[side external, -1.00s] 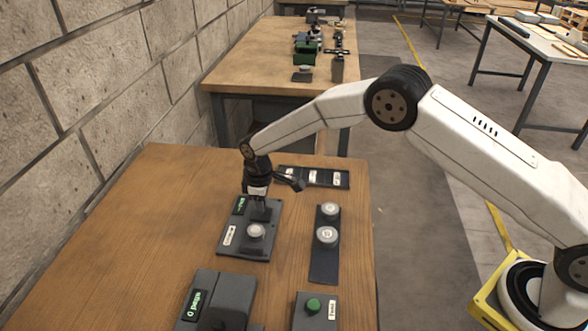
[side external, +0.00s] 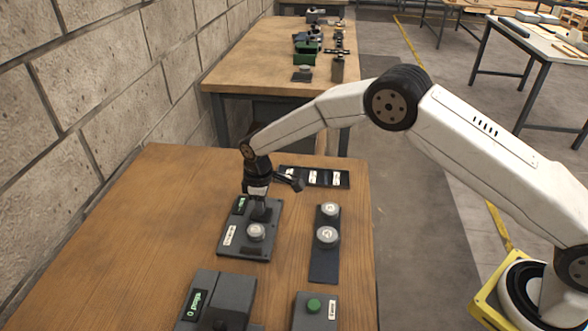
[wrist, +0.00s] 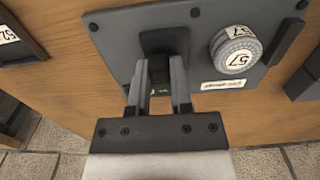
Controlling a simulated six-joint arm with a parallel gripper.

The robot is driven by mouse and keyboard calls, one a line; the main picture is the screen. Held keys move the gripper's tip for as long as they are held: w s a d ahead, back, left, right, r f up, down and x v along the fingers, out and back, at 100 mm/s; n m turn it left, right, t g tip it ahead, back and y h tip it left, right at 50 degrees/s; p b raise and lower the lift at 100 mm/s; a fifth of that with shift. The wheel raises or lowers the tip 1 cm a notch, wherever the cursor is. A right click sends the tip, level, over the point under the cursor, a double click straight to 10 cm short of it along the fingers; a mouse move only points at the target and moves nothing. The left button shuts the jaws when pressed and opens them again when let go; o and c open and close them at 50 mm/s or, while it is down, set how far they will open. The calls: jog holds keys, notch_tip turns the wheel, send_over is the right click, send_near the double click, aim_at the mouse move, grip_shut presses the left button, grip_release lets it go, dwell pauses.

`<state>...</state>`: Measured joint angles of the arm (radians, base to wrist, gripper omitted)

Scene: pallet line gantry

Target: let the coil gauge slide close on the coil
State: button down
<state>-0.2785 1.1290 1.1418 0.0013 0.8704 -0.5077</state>
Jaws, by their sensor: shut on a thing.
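The coil gauge (side external: 229,252) is a dark flat plate on the wooden table; its plate (wrist: 112,25) also fills the top of the wrist view. A pale round coil (side external: 256,231) sits on it; in the wrist view the coil (wrist: 235,50) is marked 57. It lies between a fixed dark bar (wrist: 285,41) and the black slide block (wrist: 165,40). A narrow strip of plate seems to show between slide and coil. My gripper (wrist: 160,98) is shut on the slide, its fingers reaching down beside the coil; it also shows in the side view (side external: 260,207).
A dark strip (side external: 324,265) with two pale round coils lies to the right. A labelled rack (side external: 315,177) is behind. A grey display box (side external: 218,298) and a green button box (side external: 314,308) stand in front. The table's left side is clear; a block wall runs along the left.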

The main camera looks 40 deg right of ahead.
dwell(0.5)
jog(key=shift+s+a, duration=0.55)
jog(key=c, duration=0.5)
grip_release()
jog(key=shift+r, duration=0.15)
jog(key=shift+r, duration=3.8)
